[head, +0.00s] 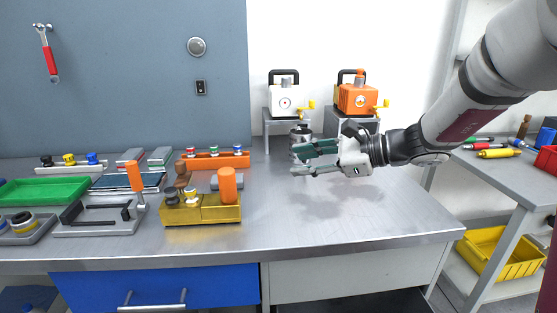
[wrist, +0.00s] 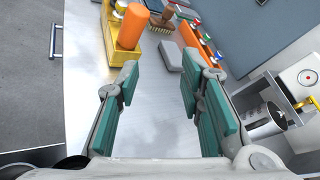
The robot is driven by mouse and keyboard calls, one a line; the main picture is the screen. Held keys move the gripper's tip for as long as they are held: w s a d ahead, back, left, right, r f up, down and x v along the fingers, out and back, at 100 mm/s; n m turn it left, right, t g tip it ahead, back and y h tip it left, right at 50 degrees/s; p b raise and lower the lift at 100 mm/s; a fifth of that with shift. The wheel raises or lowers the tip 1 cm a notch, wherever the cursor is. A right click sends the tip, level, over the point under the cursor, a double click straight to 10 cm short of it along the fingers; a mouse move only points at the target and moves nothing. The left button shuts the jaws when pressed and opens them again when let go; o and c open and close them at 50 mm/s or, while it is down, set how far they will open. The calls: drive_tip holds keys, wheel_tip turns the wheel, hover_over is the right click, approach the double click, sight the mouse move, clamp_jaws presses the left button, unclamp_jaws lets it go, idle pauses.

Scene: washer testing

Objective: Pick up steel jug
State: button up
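The steel jug (head: 300,133) appears to be the shiny grey vessel near the back of the bench, in front of the stand under the white machine. Its lower part is hidden behind my gripper (head: 299,161) in the head view. In the wrist view a steel cylinder (wrist: 262,116), likely the same jug, is at the right, outside my fingers. My gripper is open, with its green-padded fingers (wrist: 160,85) apart and nothing between them. It hangs above the bench, pointing left in the head view, with its shadow on the bench below.
The white machine (head: 285,99) and orange machine (head: 357,97) stand on raised stands at the back. A yellow block (head: 203,213) with an orange cylinder and knobs, an orange rack (head: 219,162) and a green tray (head: 45,190) occupy the left. The front right of the bench (head: 350,220) is clear.

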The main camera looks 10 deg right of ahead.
drive_tip(key=w+d+f+m+t+b, duration=0.35)
drive_tip(key=w+d+f+m, duration=0.2)
drive_tip(key=w, duration=0.35)
drive_tip(key=m+t+h+b, duration=0.2)
drive_tip(key=m+t, duration=0.2)
drive_tip(key=m, duration=0.1)
approach(305, 162)
drive_tip(key=w, duration=0.1)
drive_tip(key=w+a+r, duration=0.2)
drive_tip(key=w, duration=0.1)
drive_tip(key=shift+a+b, duration=0.2)
drive_tip(key=shift+b, duration=0.1)
drive_tip(key=shift+b+x, duration=0.7)
drive_tip(key=shift+x, duration=2.25)
drive_tip(key=shift+d+r, duration=0.1)
drive_tip(key=shift+r, duration=0.05)
clamp_jaws()
